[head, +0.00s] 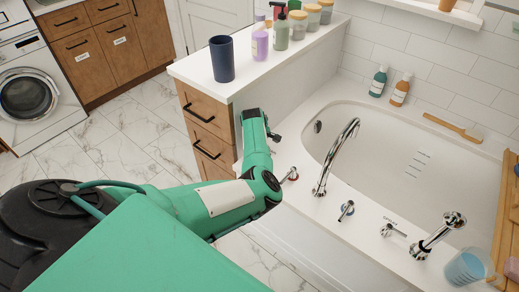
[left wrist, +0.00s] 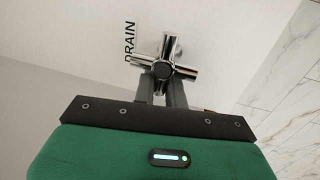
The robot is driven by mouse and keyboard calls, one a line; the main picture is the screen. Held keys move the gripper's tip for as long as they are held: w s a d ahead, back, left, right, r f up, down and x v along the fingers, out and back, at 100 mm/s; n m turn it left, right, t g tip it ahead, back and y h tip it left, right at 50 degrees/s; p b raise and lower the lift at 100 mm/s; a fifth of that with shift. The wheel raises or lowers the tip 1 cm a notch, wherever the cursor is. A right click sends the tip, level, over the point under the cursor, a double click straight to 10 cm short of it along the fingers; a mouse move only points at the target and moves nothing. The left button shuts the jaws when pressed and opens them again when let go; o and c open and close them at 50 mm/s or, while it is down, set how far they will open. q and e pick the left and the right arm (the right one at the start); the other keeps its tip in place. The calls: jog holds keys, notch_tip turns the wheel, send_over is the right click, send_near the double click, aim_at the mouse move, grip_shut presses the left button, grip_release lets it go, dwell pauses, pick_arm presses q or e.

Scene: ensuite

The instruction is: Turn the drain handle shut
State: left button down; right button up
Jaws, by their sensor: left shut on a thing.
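The drain handle (left wrist: 168,68) is a chrome cross-shaped handle on a white surface, with the word DRAIN printed beside it in the left wrist view. My left gripper (left wrist: 162,88) is shut on the handle, its two dark fingers reaching up to the lower arm of the cross. In the head view my green left arm reaches to the near left corner of the bathtub (head: 345,104), where a dark part of my left gripper (head: 275,137) shows. I cannot make out the drain handle there. My right gripper is not in view.
A curved chrome spout (head: 336,158), a small chrome handle (head: 346,210) and a hand shower (head: 437,236) stand on the tub's near rim. A drawer cabinet with a white top (head: 197,69) holds a dark cup (head: 222,59) and several bottles close behind my left arm.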

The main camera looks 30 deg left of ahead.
pick_arm(q)
jog(key=c, duration=1.5)
grip_release()
jog(key=shift+c, duration=0.2)
